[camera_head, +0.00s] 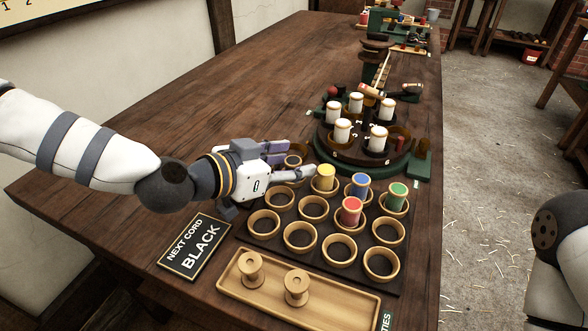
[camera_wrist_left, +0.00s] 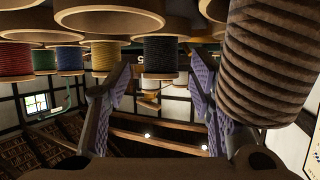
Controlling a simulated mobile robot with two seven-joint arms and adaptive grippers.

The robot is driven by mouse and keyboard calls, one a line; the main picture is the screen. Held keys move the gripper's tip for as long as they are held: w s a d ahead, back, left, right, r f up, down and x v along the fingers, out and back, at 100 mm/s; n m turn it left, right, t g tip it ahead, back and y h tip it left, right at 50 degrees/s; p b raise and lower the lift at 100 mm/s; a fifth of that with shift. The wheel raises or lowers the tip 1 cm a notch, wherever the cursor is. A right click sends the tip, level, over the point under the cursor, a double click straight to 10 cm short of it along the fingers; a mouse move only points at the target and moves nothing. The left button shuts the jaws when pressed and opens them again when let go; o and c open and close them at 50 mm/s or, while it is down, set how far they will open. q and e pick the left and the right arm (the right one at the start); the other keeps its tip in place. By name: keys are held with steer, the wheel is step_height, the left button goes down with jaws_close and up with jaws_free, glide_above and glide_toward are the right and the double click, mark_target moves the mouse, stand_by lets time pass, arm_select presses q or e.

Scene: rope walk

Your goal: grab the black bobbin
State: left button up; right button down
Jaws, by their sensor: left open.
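The black bobbin (camera_wrist_left: 160,62) shows in the left wrist view, ahead of my left gripper and between its two fingers, with a gap on either side. In the head view its top (camera_head: 292,160) is partly covered by the fingers, at the far left end of the rack's back row beside the yellow bobbin (camera_head: 326,175). My left gripper (camera_head: 288,158) is open and empty, low over the rack's left side. The sign (camera_head: 195,247) reads "NEXT CORD BLACK". My right gripper is out of view.
The rack (camera_head: 322,226) also holds blue (camera_head: 358,183), green (camera_head: 397,192) and red (camera_head: 350,209) bobbins, beside empty cups. A tray (camera_head: 325,300) with two bare spools lies in front. A round stand (camera_head: 370,158) with white bobbins is behind. A ribbed brown cylinder (camera_wrist_left: 268,60) is close right.

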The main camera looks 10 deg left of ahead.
arm_select(q)
steer(key=c, duration=1.1)
